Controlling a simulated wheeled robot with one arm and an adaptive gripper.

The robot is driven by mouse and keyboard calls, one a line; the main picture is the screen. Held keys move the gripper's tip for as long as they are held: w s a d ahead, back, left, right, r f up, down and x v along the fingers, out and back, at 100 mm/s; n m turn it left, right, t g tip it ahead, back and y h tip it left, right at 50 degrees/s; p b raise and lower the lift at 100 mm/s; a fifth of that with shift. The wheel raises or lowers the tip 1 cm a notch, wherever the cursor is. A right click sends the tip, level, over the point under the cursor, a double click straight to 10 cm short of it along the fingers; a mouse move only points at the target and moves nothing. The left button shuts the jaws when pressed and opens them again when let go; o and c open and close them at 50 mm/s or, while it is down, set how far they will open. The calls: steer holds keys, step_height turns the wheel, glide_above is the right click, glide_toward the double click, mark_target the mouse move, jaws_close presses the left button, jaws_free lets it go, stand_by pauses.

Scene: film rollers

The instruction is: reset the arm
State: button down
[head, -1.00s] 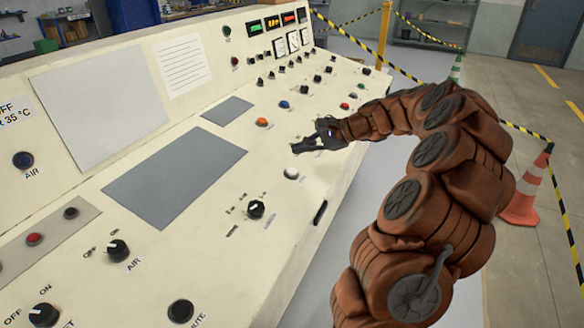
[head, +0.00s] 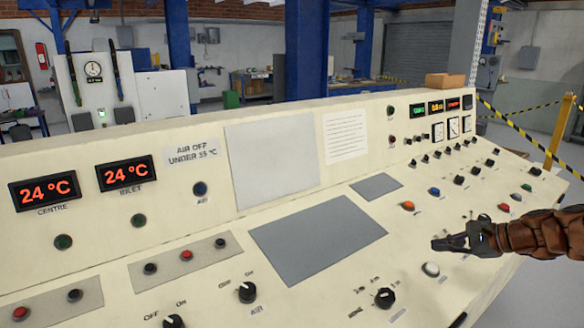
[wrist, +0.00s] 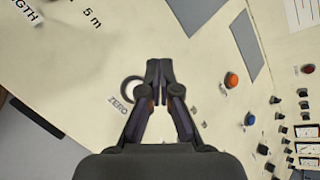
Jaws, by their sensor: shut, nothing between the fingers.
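My gripper (head: 450,242) is at the right of the head view, above the sloping control panel (head: 210,262). It is shut and empty, with its fingertips together. In the wrist view my gripper (wrist: 159,68) points at the panel surface, and a white button (wrist: 133,90) labelled ZERO lies just left of the fingers. The same white button (head: 430,269) shows below my gripper in the head view. I cannot tell whether the fingertips touch the panel. My brown-covered arm enters from the right edge.
Two red displays (head: 126,173) read 24 °C, beside a sign (head: 192,152) saying AIR OFF UNDER 35 °C. Knobs such as the AIR knob (head: 247,292) and an orange button (head: 408,205) stand up from the panel. A yellow post (head: 560,130) with striped tape stands at right.

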steer(key=s+a+r+n+g+p, duration=0.1)
steer(key=s+a+n+g, duration=0.15)
steer(key=s+a, duration=0.4)
steer(key=s+a+r+n+g+h+p, duration=0.1)
steer(key=s+a+r+n+g+p, duration=0.2)
steer(key=a, duration=0.6)
steer(key=s+a+n+g, duration=0.1)
steer(key=s+a+n, duration=0.3)
steer(key=a, duration=0.4)
steer(key=s+f+n+g+h+p, duration=0.1)
steer(key=s+n+g+h+p, duration=0.2)
steer(key=s, duration=2)
steer(key=d+n+h+p, duration=0.1)
steer(key=n+h+p, duration=0.1)
steer(key=n+h, duration=0.2)
steer(key=shift+s+n+g, duration=0.15)
steer(key=shift+n+g, duration=0.2)
steer(key=shift+n, duration=0.1)
steer(key=shift+s+a, duration=0.1)
